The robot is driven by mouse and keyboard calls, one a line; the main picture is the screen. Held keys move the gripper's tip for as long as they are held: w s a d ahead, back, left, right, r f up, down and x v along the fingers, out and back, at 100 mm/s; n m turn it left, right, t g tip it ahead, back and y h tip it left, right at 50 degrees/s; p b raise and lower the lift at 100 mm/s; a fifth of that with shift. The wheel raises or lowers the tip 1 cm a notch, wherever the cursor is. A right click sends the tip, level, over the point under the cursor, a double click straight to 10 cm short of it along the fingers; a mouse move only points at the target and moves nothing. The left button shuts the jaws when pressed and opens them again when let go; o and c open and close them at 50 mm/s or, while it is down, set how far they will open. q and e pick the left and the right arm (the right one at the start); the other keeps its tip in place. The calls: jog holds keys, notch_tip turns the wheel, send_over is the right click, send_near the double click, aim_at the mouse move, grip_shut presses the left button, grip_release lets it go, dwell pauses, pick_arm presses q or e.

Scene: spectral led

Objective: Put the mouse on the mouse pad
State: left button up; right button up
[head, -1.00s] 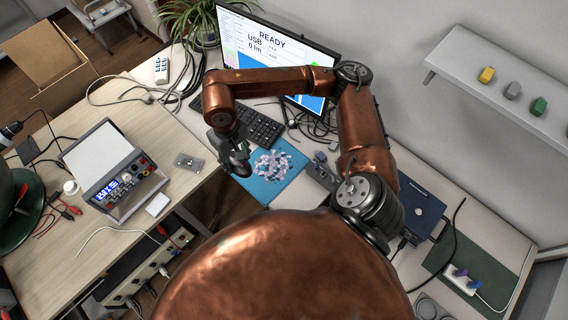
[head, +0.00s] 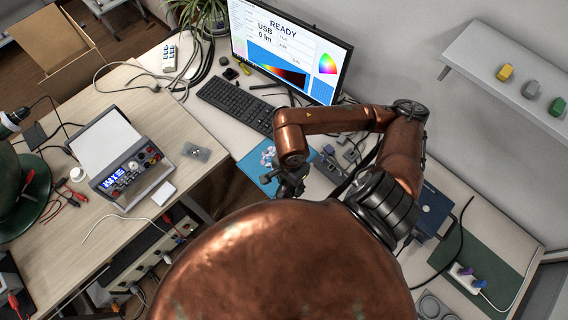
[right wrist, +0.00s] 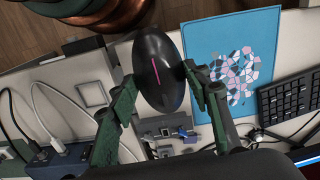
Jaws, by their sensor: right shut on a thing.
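My right gripper (head: 288,184) is over the near edge of the desk, partly covering the mouse pad in the head view. In the right wrist view, its green fingers (right wrist: 160,82) are shut on the sides of a black oval mouse (right wrist: 158,62) with a pink stripe. The mouse is held beside the pad in that picture. The blue mouse pad (right wrist: 203,30) with a white and pink mosaic pattern lies flat on the desk; it also shows in the head view (head: 250,166). The mouse cannot be made out clearly in the head view. My left gripper is not in view.
A black keyboard (head: 236,104) lies behind the pad, before a monitor (head: 290,50). Small devices and cables (head: 335,160) lie right of the pad. A wooden bench (head: 60,215) with an instrument (head: 130,175) stands left. The pad's visible surface is free of objects.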

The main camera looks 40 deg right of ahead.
jog(key=shift+s+d+f+m, duration=0.1)
jog(key=shift+m, duration=0.2)
jog(key=w+d+f, duration=0.1)
jog(key=w+f, duration=0.2)
jog(key=w, duration=0.1)
jog(key=w+d+f, duration=0.2)
jog(key=w+f, duration=0.1)
jog(key=w, duration=0.1)
jog(key=w+d+f, duration=0.2)
jog(key=w, duration=0.1)
jog(key=shift+w+f, duration=0.4)
jog(key=shift+w+d+f, duration=0.15)
jog(key=shift+w+f, duration=0.3)
jog(key=shift+f, duration=0.2)
notch_tip(320, 180, down, 3)
jog(key=shift+r+p, duration=0.1)
jog(key=shift+p, duration=0.35)
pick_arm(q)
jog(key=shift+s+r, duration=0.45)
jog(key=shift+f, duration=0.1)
